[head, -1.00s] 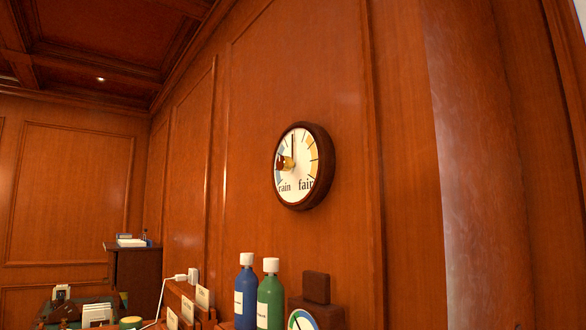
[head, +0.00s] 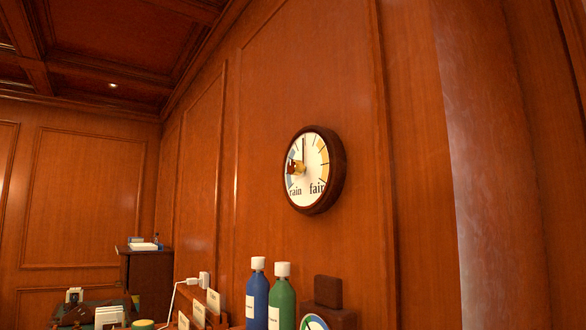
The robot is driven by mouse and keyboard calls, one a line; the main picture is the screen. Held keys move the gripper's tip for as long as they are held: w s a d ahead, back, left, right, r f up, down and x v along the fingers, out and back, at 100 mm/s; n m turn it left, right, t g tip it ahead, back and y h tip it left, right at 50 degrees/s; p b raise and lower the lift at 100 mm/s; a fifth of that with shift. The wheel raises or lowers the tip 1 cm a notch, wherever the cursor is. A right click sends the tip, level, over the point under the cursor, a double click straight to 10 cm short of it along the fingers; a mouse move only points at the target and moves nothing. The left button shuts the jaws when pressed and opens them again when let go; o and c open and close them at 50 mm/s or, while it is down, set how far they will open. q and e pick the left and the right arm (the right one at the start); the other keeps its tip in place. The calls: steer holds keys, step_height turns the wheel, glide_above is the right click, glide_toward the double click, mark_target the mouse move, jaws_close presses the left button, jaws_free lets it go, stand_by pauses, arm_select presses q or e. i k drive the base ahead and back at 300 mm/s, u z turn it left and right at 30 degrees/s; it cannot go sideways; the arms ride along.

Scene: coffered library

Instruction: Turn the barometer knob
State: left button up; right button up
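The barometer (head: 315,170) hangs on the wood-panelled wall, right of the middle in the head view. It has a round dark wooden rim and a white face with "rain" at lower left and "fair" at lower right. A dark hand points nearly straight up. The brass knob (head: 299,168) stands out from the face, with a reddish-brown part at its left end. Neither of my grippers shows in the head view.
Below the barometer stand a blue bottle (head: 257,296) and a green bottle (head: 282,302) with white caps. A brown block stand (head: 328,292) with a small dial is beside them. A dark cabinet (head: 146,280) stands further left. The wall around the barometer is clear.

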mark_target(295, 167)
steer(key=k, duration=0.3)
steer(key=u, duration=0.85)
steer(key=i, duration=0.85)
steer(key=z, duration=0.55)
